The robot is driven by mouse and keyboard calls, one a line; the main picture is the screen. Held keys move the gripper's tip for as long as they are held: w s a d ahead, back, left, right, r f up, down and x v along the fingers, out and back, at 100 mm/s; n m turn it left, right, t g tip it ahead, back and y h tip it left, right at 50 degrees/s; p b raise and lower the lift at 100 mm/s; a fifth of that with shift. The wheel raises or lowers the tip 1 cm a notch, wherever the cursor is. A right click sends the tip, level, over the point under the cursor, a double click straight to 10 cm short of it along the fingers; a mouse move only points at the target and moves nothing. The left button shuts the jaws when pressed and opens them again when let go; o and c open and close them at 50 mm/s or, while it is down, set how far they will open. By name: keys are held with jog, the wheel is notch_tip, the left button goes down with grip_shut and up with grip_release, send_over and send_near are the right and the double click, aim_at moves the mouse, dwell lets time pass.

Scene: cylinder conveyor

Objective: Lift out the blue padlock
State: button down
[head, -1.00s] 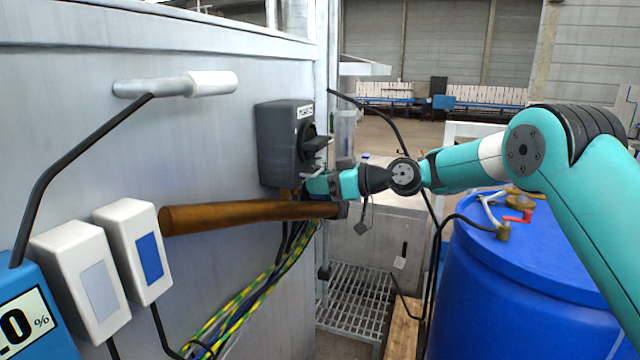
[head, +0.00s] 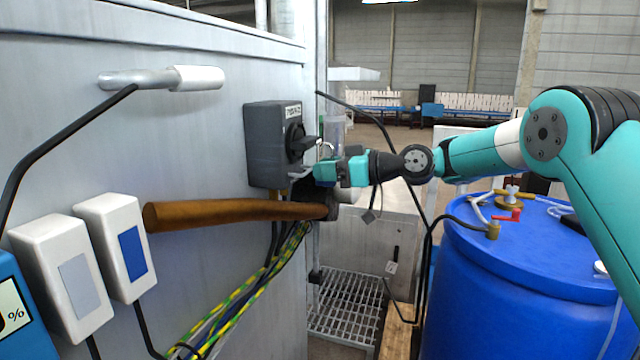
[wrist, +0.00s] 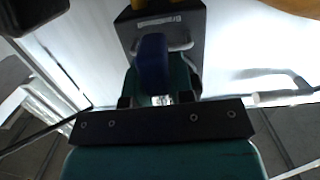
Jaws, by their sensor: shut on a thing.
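The blue padlock (wrist: 153,62) shows in the wrist view as a dark blue body between the teal fingers of my gripper (wrist: 160,85). The gripper is shut on it. In the head view my gripper (head: 320,172) is just right of the dark grey switch box (head: 270,150), by its rotary handle (head: 298,142). A thin metal loop shows above the gripper there; the padlock's body is hidden. The switch box also shows behind the padlock in the wrist view (wrist: 190,20). I cannot tell whether the shackle is clear of the handle.
A blue barrel (head: 520,295) stands at the right under my arm. A black cable (head: 385,130) hangs behind the gripper.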

jog(key=shift+d+f+b, duration=0.1)
jog(key=shift+f+b, duration=0.2)
jog(key=shift+f, duration=0.2)
jog(key=shift+f+b+v, duration=0.15)
jog(key=shift+b+v, duration=0.3)
jog(key=shift+v, duration=0.25)
jog(key=shift+f+b+v, duration=0.15)
jog(key=shift+b+v, duration=0.3)
jog(key=shift+v, duration=0.25)
jog(key=shift+s+d, duration=0.1)
